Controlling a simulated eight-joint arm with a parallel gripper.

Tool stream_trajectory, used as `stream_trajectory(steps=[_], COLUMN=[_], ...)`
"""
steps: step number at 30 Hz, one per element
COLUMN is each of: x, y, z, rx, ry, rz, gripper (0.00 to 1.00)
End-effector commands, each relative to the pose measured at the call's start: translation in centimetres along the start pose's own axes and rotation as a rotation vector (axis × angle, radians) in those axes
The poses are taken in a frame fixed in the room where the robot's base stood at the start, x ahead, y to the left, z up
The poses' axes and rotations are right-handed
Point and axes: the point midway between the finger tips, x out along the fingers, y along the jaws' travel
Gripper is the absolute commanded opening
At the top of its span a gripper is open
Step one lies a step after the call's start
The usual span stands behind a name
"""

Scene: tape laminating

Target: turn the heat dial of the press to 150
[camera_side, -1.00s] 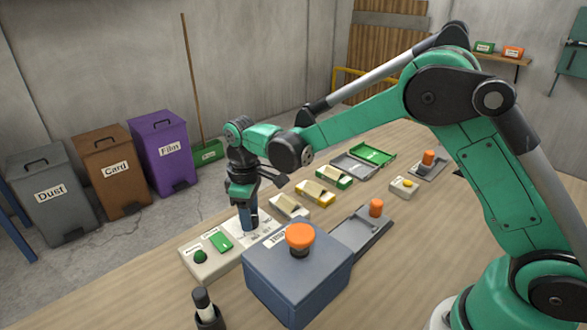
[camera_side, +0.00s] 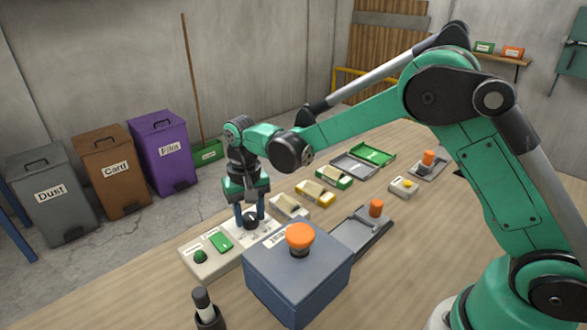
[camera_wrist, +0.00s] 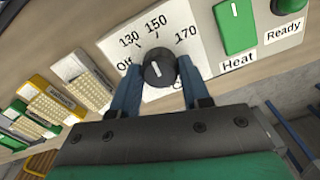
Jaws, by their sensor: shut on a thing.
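The heat dial (camera_wrist: 158,68) is a round black knob with a white line, on a white scale plate (camera_wrist: 207,68) marked Off, 130, 150 and 170. In the wrist view its line leans slightly up-left, pointing roughly toward 150; I cannot tell whether it is exact. My gripper (camera_side: 251,219) points down over the plate and is shut on the dial, one blue finger on each side. In the side view the dial (camera_side: 250,223) shows between the fingers, its line too small to read.
Beside the scale are a green Heat switch (camera_side: 221,241) and a green Ready lamp (camera_side: 200,256). A blue-grey box (camera_side: 297,278) with an orange knob (camera_side: 300,236) stands close in front. Boxes with pale stacks (camera_side: 316,194) lie behind.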

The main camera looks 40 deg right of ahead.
Motion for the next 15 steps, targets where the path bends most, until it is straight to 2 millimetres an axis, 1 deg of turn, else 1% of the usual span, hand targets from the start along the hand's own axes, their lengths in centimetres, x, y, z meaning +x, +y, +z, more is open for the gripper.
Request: stream_trajectory(steps=[6,15], x=[-0.07,-0.07], y=[-0.03,-0.02], z=[-0.02,-0.03], rx=[0.149,0.263], ry=[0.001,0.001], rz=[-0.001,-0.001], gripper=[0.00,0.00])
